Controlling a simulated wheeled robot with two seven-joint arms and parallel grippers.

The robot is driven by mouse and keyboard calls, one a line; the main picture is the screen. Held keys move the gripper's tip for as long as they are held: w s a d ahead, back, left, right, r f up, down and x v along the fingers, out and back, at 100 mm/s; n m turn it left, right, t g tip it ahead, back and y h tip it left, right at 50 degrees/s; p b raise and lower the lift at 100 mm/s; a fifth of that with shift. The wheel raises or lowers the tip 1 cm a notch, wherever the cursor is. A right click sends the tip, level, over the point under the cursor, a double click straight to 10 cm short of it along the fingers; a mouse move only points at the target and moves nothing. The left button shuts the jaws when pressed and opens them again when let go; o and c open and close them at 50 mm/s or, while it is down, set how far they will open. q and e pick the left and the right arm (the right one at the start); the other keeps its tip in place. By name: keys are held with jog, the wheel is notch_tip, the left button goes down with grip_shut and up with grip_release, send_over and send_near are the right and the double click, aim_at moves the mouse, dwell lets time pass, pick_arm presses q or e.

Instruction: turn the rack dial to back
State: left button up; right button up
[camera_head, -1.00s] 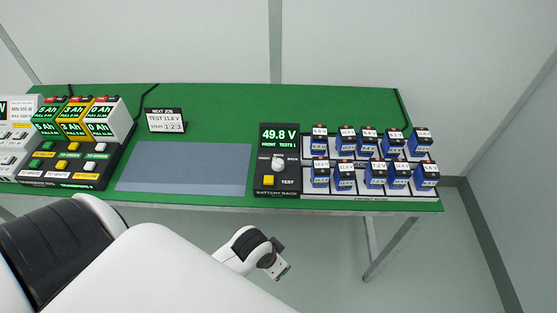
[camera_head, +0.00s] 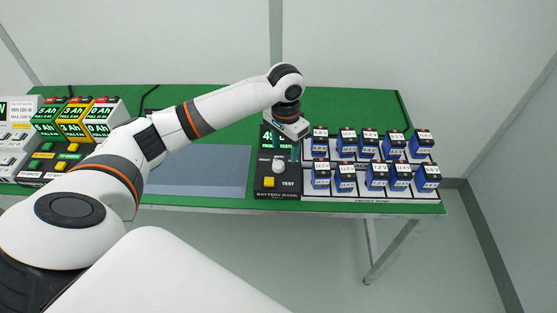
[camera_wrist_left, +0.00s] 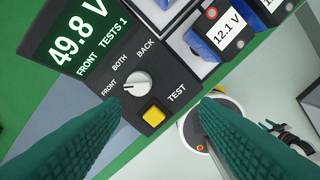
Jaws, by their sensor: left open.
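The rack dial is a white round knob (camera_wrist_left: 137,86) on the dark battery rack panel (camera_wrist_left: 175,75). The labels FRONT, BOTH and BACK arc around it. Its pointer appears turned toward FRONT, and the green display (camera_wrist_left: 78,38) reads 49.8 V, FRONT, TESTS 1. The dial also shows in the head view (camera_head: 278,165). My left gripper (camera_head: 295,152) is over the rack's right side, close to the dial. In the left wrist view its green fingers (camera_wrist_left: 160,105) are spread and empty, with the dial beyond them. My right gripper is not seen.
A yellow TEST button (camera_wrist_left: 153,112) sits beside the dial. Several blue batteries (camera_head: 346,178) stand in two rows right of the rack. A grey mat (camera_head: 200,172) lies left of it, clear where visible. My left arm covers part of the left-hand machine.

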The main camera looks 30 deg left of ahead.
aim_at(278, 162)
pick_arm(q)
jog(key=w+a+r+n, duration=0.1)
jog(key=a+r, duration=0.2)
notch_tip(278, 162, down, 12)
jog(key=shift+f+p, duration=0.1)
jog(key=shift+p, duration=0.75)
jog(key=shift+w, duration=0.1)
jog(key=c, duration=1)
